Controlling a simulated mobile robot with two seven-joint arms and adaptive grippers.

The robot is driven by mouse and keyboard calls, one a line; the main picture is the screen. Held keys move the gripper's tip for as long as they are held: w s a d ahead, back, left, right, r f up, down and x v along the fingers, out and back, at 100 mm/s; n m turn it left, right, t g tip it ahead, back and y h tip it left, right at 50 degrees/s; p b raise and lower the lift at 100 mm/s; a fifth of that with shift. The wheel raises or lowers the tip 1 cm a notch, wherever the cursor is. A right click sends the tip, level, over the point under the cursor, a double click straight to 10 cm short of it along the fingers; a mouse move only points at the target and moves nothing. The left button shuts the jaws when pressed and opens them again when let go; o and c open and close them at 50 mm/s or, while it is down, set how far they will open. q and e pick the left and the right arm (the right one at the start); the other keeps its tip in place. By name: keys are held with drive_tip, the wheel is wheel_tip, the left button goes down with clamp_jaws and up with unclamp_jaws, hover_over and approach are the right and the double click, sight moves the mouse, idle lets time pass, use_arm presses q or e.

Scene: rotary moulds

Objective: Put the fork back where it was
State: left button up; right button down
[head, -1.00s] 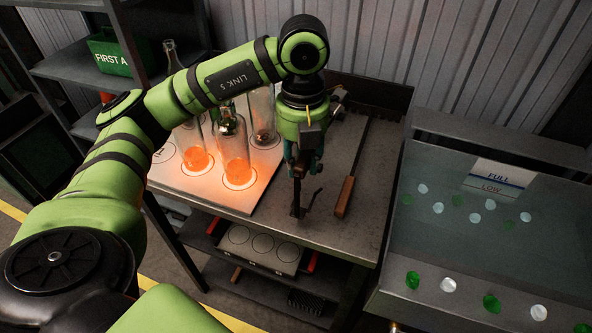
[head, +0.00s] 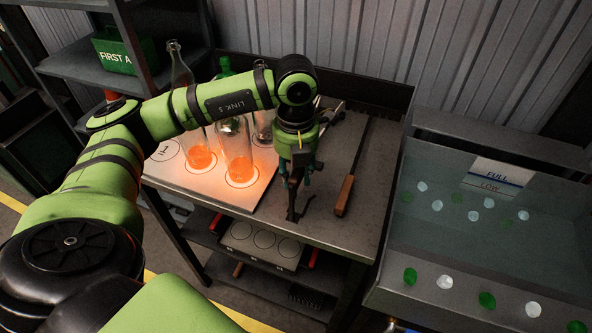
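A long tool with a dark rod and a wooden handle (head: 344,195) lies on the right part of the metal bench (head: 375,205). I take it to be the fork; its far end is partly hidden among dark metal parts near the bench's back. My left gripper (head: 296,205) points down over the bench, left of the handle and apart from it. Its dark fingertips are low, close to the bench top; I cannot tell whether they touch it or whether they are open. I see nothing clearly held. My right gripper is out of view.
A pale board (head: 205,185) left of my gripper carries glowing glass bottles (head: 238,155) on marked circles, near my arm. A tank (head: 450,240) with green and white discs stands right of the bench. A shelf below holds a tray (head: 262,245).

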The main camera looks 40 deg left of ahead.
use_arm(q)
drive_tip(key=shift+o, duration=0.4)
drive_tip(key=shift+r, duration=0.5)
wheel_tip(320, 180, up, 10)
drive_tip(key=shift+w+b, duration=0.1)
drive_tip(key=shift+b, duration=0.7)
drive_tip(key=shift+r, duration=0.7)
